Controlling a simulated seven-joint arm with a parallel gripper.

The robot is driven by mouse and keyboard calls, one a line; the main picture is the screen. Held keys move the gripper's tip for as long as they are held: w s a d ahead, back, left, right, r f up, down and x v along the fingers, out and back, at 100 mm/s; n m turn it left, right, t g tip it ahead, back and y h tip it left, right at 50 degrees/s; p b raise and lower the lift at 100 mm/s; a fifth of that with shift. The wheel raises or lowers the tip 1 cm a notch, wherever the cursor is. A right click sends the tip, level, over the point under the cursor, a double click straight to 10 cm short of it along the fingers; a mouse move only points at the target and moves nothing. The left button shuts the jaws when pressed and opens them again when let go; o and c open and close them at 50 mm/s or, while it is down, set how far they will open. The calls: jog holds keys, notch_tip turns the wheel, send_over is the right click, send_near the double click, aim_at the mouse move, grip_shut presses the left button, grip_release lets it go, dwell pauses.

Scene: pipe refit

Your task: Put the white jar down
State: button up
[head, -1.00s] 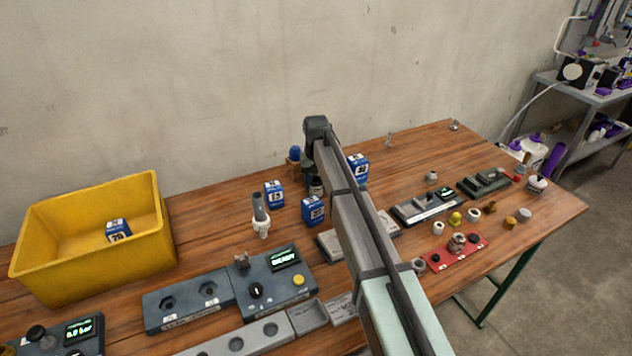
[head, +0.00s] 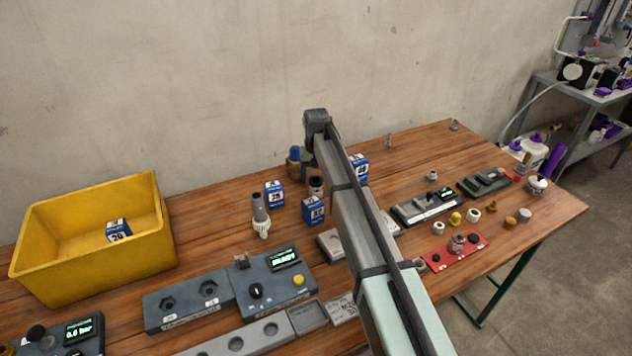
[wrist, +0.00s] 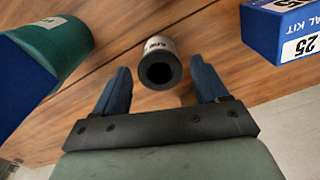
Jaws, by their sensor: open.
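The white jar (wrist: 157,48) stands upright on the wooden table in the wrist view, its black top with a dark round recess facing the camera. In the head view the white jar (head: 316,190) shows in part beside my arm, between the blue boxes. My gripper (wrist: 160,74) is open, with one blue-grey finger on each side of the jar's top in the picture. Gaps show between the jar and both fingers, and nothing is held. My arm hides the gripper's fingers in the head view.
A green container with a blue cap (wrist: 50,45) is close by on the left in the wrist view. A blue seal-kit box (wrist: 283,30) is at the right. The head view shows a yellow bin (head: 95,265), a grey-white fitting (head: 261,215) and a control unit (head: 275,285).

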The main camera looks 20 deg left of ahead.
notch_tip(320, 180, up, 10)
dwell(0.4)
jog(key=shift+f, duration=0.1)
